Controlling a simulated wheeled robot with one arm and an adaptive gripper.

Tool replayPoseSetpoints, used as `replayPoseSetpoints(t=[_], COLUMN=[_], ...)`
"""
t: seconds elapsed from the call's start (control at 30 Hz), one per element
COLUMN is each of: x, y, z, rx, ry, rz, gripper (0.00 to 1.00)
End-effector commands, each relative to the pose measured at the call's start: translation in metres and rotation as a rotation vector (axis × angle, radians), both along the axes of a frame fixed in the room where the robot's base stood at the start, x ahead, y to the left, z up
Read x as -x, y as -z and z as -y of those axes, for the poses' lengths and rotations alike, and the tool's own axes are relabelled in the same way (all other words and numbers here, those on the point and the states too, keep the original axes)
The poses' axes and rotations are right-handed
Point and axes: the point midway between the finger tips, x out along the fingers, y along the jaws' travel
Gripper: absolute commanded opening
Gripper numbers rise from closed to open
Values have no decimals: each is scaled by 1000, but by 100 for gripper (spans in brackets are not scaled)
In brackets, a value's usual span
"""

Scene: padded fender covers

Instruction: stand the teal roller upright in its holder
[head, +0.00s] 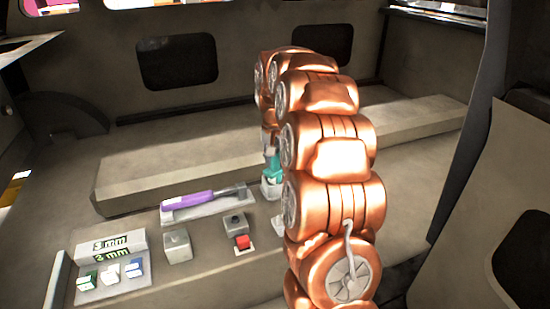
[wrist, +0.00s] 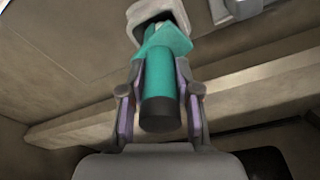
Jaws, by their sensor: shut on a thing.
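The teal roller (wrist: 163,80) is between my gripper's two fingers (wrist: 160,92) in the wrist view, its black end towards the camera. My gripper is shut on it. The roller's far end is at the mouth of the white holder (wrist: 140,17); how deep it sits I cannot tell. In the head view the teal roller (head: 272,163) shows in part, roughly upright, just above or in the pale holder (head: 268,190). My copper-coloured arm hides much of the roller, the holder's right side and my gripper there.
A purple-handled tool (head: 195,204) lies on a pale base left of the holder. Nearer are a grey block (head: 177,245), a dark block (head: 235,224), a red piece (head: 242,242) and a "3 mm" tray (head: 112,291) with small coloured blocks. A long raised ledge (head: 160,174) runs behind.

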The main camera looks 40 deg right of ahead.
Motion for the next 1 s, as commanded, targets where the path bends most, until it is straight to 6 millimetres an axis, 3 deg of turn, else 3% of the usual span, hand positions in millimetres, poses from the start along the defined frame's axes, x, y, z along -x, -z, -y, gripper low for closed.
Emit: replayPoseSetpoints(t=[1.0], x=[0], y=[16], z=[0], rx=[1], ry=[0], rz=[2], gripper=[0])
